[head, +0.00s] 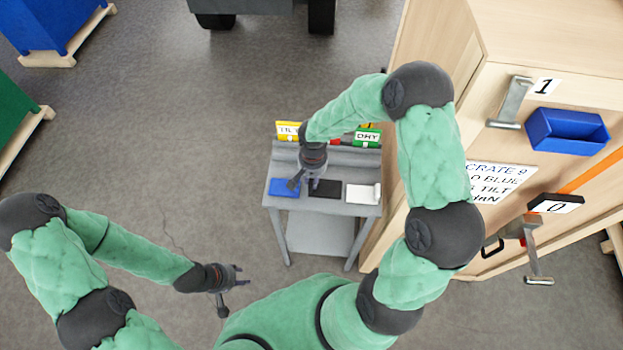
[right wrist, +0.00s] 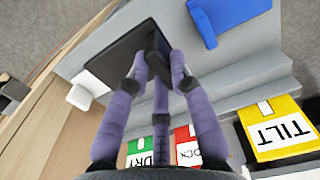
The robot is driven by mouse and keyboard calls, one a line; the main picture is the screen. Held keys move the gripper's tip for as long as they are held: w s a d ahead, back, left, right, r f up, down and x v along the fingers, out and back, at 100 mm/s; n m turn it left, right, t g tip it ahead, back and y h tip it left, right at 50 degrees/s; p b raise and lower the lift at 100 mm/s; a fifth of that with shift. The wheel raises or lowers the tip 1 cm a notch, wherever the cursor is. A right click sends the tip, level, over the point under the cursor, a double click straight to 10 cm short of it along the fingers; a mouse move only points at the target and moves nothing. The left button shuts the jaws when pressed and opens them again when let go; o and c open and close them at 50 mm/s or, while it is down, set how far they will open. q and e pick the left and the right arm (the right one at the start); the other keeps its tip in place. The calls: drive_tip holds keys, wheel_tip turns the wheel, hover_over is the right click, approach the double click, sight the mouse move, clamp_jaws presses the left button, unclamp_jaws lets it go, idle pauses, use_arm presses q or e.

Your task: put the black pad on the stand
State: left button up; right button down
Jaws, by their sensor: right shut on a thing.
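The black pad (head: 326,189) is over the top of a small grey table-like stand (head: 318,209), between a blue pad (head: 284,188) and a white pad (head: 359,194). My right gripper (head: 306,184) comes down at the black pad's left edge. In the right wrist view its fingers are shut on the black pad's (right wrist: 118,58) raised edge. I cannot tell whether the pad touches the surface under it. My left gripper (head: 233,290) is open and empty above the floor, left of the stand.
Yellow TILT (right wrist: 275,128), red (right wrist: 190,148) and green DRY (head: 367,138) labelled items line the stand's back. A wooden cabinet (head: 500,150) with metal handles, a blue bin (head: 567,131) and a written note (head: 494,183) stands close on the right.

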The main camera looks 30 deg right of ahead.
drive_tip(key=w+f, duration=0.1)
drive_tip(key=w+d+f, duration=0.1)
drive_tip(key=f, duration=0.1)
drive_tip(key=shift+w, duration=0.2)
drive_tip(key=shift+w+d+f+p, duration=0.1)
drive_tip(key=shift+w+f+p, duration=0.25)
drive_tip(key=shift+f, duration=0.05)
wheel_tip(320, 180, down, 3)
drive_tip(key=shift+r+p, duration=0.1)
drive_tip(key=shift+p, duration=0.35)
drive_tip(key=shift+f, duration=0.25)
drive_tip(key=shift+f, duration=0.1)
drive_tip(key=c, duration=1.1)
unclamp_jaws()
